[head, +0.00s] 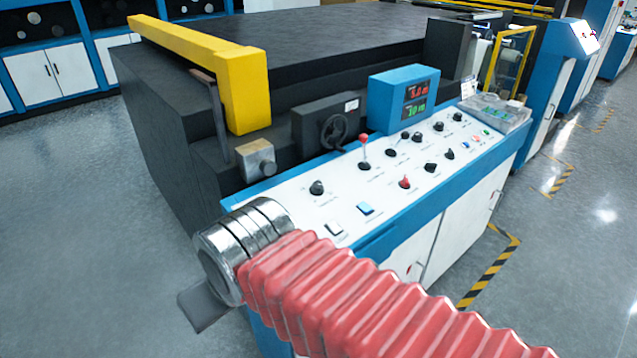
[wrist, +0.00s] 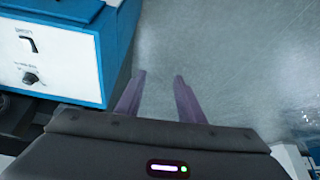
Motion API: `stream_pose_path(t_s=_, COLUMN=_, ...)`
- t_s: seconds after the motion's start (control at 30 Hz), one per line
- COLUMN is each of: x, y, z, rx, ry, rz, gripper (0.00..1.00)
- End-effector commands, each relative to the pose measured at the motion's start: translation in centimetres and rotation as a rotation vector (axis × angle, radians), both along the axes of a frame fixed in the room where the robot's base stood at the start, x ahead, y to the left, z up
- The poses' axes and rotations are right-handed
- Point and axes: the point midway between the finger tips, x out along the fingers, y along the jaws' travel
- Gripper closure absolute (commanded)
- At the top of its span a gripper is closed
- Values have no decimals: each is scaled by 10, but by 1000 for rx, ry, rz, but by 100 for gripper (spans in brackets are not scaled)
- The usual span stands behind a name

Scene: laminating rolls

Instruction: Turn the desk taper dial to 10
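The control desk (head: 330,205) has a white sloped top with a blue edge and carries several black dials, including one nearer its left end (head: 317,188) and others toward the right (head: 438,126). The labels are too small to read, so I cannot tell which dial is the taper dial or its setting. My gripper (wrist: 160,75) is open and empty in the wrist view, its two purple-grey fingers apart over bare floor. In the head view my arm is in front of the desk's near left end, and the fingers are not clearly seen.
A blue display box (head: 400,97) with red and green digits stands behind the dials. A red-knobbed lever (head: 364,143) rises from the desk. In the wrist view, a blue-edged white panel (wrist: 55,50) with a switch and knob is left of the fingers. Open floor (head: 80,240) lies left.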

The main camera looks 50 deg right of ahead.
Motion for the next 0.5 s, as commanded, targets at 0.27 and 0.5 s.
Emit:
stream_pose_path(t_s=0.27, x=19, y=-15, z=13, rx=88, ry=19, rz=-189, gripper=55)
stream_pose_path(t_s=0.5, x=62, y=-58, z=38, rx=290, ry=47, rz=-640, gripper=55)
